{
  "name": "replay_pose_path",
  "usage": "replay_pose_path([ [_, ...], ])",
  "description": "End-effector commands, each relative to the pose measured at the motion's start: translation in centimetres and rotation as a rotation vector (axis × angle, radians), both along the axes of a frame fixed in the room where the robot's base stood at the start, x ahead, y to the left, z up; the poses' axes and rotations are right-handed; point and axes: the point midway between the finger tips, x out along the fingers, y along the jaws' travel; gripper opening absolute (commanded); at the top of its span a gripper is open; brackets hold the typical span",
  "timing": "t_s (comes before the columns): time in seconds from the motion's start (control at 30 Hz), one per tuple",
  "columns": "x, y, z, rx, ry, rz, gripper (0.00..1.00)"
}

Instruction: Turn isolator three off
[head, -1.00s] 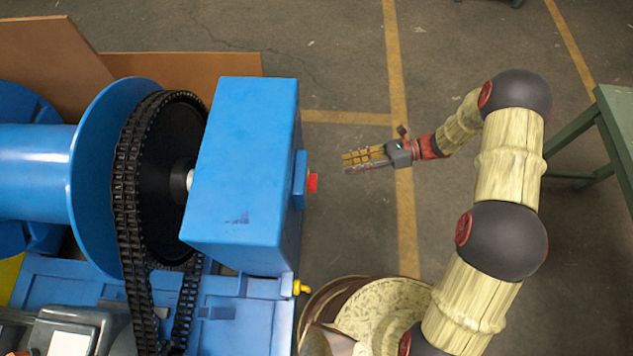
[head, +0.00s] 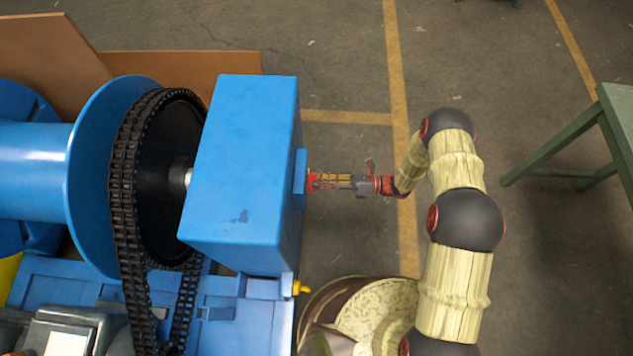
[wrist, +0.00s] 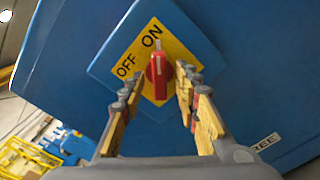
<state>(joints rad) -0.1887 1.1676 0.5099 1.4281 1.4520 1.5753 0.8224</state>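The isolator is a red rotary knob (wrist: 159,72) on a yellow plate (wrist: 178,50) marked OFF and ON, set on a blue square box (wrist: 112,62). The knob's white mark points up, near the word ON. In the wrist view my gripper (wrist: 160,82) is open, with one finger on each side of the knob and a gap visible on both sides. In the head view my gripper (head: 318,181) is level with the box on the right face of the blue housing (head: 240,165), fingertips close to the red knob. No isolator number is readable.
A chain and sprocket (head: 165,180) and a blue drum (head: 90,175) are left of the housing. A yellow fitting (head: 300,287) sticks out low on the housing side. A green table (head: 610,120) stands at right. Open floor lies between.

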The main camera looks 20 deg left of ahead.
Motion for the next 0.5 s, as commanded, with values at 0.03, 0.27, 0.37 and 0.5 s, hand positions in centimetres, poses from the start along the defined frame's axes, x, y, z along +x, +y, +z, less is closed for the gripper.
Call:
replay_pose_path([
  [0.03, -0.22, 0.56, -0.09, 0.000, 0.000, 0.001, 0.32],
  [0.27, -0.49, 1.54, 0.00, 0.000, -0.001, -0.001, 0.32],
  [0.37, -0.48, 1.56, 0.03, 0.000, -0.001, -0.001, 0.32],
  [0.5, -0.48, 1.54, 0.04, 0.000, -0.001, -0.001, 0.30],
])
